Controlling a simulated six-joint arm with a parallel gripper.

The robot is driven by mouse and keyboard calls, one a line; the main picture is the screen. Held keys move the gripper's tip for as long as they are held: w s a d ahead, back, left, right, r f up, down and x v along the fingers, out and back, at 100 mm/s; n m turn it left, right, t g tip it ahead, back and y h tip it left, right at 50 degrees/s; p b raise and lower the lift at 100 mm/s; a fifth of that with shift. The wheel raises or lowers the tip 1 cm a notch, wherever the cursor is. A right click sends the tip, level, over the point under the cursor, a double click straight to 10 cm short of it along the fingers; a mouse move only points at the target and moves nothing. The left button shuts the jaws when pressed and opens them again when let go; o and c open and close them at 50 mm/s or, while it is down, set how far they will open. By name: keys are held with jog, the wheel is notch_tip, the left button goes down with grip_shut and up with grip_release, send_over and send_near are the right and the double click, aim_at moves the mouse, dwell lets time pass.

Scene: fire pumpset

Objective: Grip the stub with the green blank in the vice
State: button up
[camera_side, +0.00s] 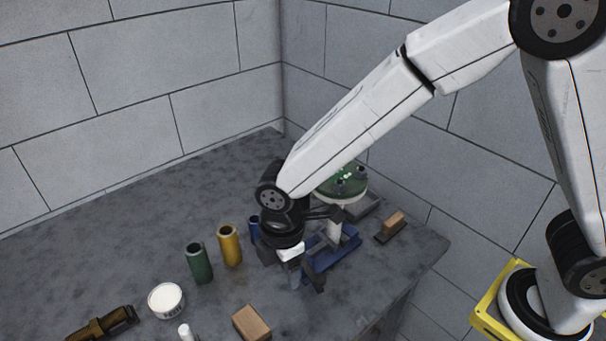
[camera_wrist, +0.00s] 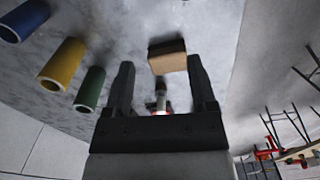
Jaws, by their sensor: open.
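A green round blank (camera_side: 345,181) with several bolt holes sits on top of a white upright stub (camera_side: 335,232) in the side view. The stub stands at the blue vice (camera_side: 336,252). My arm covers part of both, so I cannot tell whether the vice jaws touch the stub. My gripper (camera_side: 307,283) is open beside the vice, on its left, pointing down at the table. In the wrist view my open gripper (camera_wrist: 161,64) has a small dark and white thing (camera_wrist: 160,92) showing between its fingers. I cannot tell what that is. The green blank is not clear in the wrist view.
Green (camera_side: 199,263), yellow (camera_side: 230,245) and blue (camera_side: 254,225) tubes stand left of my gripper. A white tub (camera_side: 166,300), a brown tool (camera_side: 102,324) and a tan block (camera_side: 251,324) lie nearer the front. A brush (camera_side: 391,227) lies right of the vice. The back-left tabletop is clear.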

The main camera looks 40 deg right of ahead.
jog(key=shift+r, duration=2.2)
jog(key=shift+d, duration=0.1)
jog(key=c, duration=0.9)
jog(key=shift+d+m, duration=0.15)
jog(key=shift+m, duration=0.35)
grip_shut()
jog(key=s+d+r+m+y, duration=0.1)
jog(key=d+m, duration=0.4)
jog(key=m, duration=1)
jog(key=s+d+r+m+y, duration=0.1)
jog(key=d+m, duration=0.4)
jog(key=m, duration=1.1)
jog(key=shift+d+r+g+y, duration=0.2)
jog(key=shift+d+g+y, duration=0.2)
jog(key=shift+y, duration=0.4)
